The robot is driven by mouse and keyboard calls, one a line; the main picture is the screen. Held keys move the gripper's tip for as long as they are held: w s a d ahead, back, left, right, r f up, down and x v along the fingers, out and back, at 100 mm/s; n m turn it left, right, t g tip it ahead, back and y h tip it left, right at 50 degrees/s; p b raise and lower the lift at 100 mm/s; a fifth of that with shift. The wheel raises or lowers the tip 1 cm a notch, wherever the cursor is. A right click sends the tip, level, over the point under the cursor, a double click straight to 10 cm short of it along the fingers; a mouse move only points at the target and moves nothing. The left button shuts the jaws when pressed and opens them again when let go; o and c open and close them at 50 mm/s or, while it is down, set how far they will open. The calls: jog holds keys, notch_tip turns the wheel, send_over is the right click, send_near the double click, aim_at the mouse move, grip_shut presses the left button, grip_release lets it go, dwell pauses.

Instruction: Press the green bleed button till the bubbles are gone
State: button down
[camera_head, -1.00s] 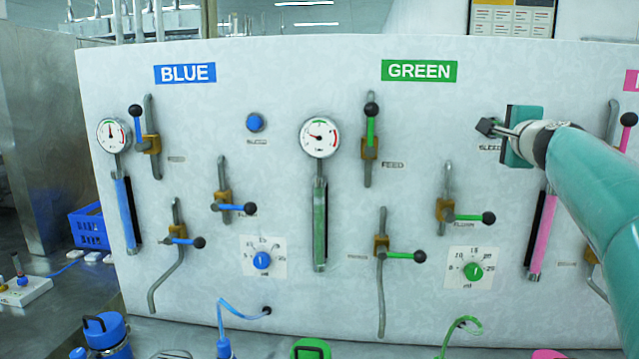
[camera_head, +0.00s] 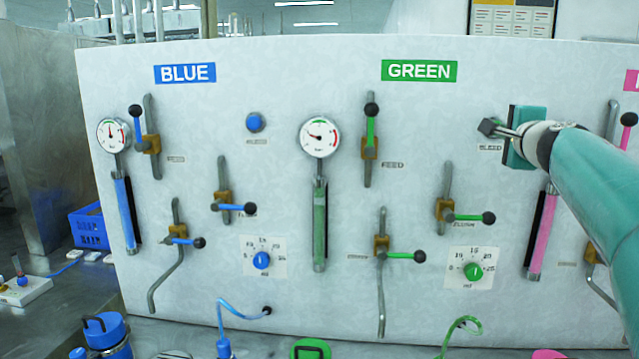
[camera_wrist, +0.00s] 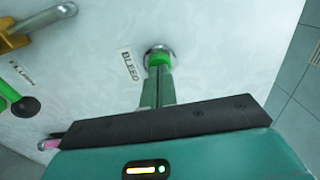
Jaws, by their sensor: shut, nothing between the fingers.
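The green bleed button (camera_wrist: 158,58) sits in a metal ring beside the BLEED label in the wrist view. My gripper (camera_wrist: 157,72) is shut and empty, its fingertips at the button's face and partly covering it; they look to be touching it, but I cannot tell how far it is pressed. In the head view my gripper (camera_head: 488,127) is at the panel just above the BLEED label, and the button is hidden behind it. The green sight tube (camera_head: 320,225) stands below the green gauge (camera_head: 320,136). I cannot make out bubbles in it.
Green-handled valves (camera_head: 445,210) and a green dial (camera_head: 473,271) are on the panel left of and below my gripper. The blue section (camera_head: 185,73) lies further left, a pink tube (camera_head: 542,235) below my arm. A black-knobbed lever (camera_wrist: 25,106) is left in the wrist view.

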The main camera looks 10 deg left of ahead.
jog(key=shift+w, duration=0.6)
jog(key=shift+s, duration=0.85)
jog(key=s, duration=0.8)
dwell(0.3)
